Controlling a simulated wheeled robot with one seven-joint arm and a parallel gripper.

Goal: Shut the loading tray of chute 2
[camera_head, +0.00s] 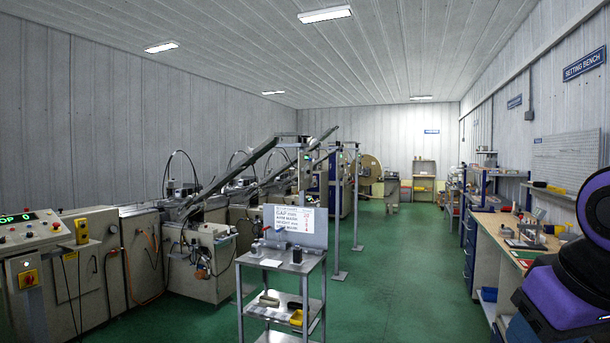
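Two long dark inclined chutes rise to the right over the machine line on the left side of the hall. The nearer chute (235,168) is the longer one in view, and the farther chute (322,138) shows behind it. I cannot read a number on either, so I cannot tell which is chute 2. No loading tray can be made out clearly at this distance, nor whether one is open or shut. Purple and black links of my own arm fill the lower right edge. My gripper is not in view.
A grey trolley (283,263) with a sign board (295,226) stands in front of the machines. A control panel (28,230) is at the left. A workbench (500,227) runs along the right wall. The green floor (400,270) between is clear.

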